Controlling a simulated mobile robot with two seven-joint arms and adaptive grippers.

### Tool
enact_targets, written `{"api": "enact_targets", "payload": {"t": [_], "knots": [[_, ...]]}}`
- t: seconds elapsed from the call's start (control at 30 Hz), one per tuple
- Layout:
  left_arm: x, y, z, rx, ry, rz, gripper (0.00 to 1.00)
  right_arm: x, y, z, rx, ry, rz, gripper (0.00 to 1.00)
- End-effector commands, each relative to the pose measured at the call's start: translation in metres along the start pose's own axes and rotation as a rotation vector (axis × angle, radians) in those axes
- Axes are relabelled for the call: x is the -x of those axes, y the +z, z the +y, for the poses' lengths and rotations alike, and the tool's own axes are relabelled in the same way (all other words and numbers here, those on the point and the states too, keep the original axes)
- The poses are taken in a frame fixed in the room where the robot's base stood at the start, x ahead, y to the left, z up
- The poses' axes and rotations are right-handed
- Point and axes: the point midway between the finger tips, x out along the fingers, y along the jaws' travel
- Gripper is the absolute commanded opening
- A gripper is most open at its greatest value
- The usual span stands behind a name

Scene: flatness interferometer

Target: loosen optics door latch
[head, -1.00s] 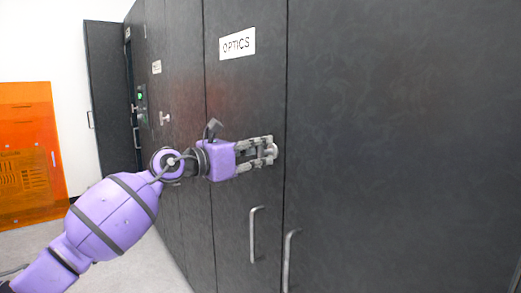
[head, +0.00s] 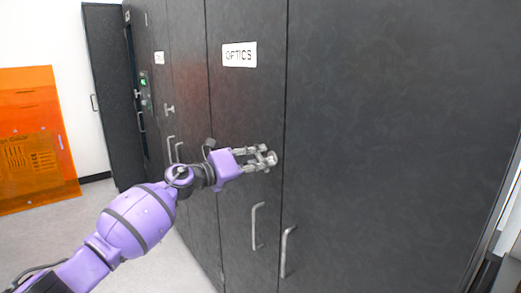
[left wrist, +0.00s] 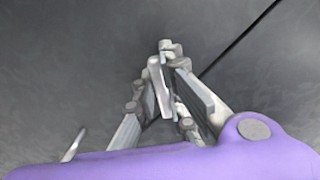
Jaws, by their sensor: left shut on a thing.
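The dark optics door (head: 240,110) is shut and carries a white "OPTICS" label (head: 239,54). Its metal latch (head: 272,158) sits near the door's right edge, partly covered by my fingers in the head view. My left gripper (head: 262,158) is at the latch, shut on it. In the left wrist view the pale latch lever (left wrist: 159,85) lies between the two fingers, and the left gripper (left wrist: 165,88) closes around it. The latch's exact turn is hard to read. My right gripper is in neither view.
A bar handle (head: 256,226) stands out below the latch, with another handle (head: 287,250) on the panel to its right. A neighbouring latch (head: 169,108) is farther left. An orange panel (head: 30,140) stands at the far left. The floor left of the cabinets is clear.

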Motion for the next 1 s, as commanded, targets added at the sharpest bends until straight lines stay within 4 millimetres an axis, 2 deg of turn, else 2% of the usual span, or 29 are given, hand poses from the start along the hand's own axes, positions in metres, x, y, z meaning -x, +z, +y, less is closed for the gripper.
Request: {"api": "enact_targets", "payload": {"t": [0.03, 0.23, 0.6, 1.0], "knots": [[0.0, 0.006, -0.009, 0.039, -0.005, -0.003, 0.0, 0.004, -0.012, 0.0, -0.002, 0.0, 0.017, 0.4], [0.0, 0.005, -0.007, 0.228, -0.006, -0.002, 0.0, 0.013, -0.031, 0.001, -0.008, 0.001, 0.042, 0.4], [-0.001, 0.003, -0.002, 0.51, -0.005, -0.002, 0.0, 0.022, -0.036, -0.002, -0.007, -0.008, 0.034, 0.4], [-0.001, 0.0, 0.002, 0.645, -0.004, 0.0, 0.0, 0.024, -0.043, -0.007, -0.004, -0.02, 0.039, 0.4]]}}
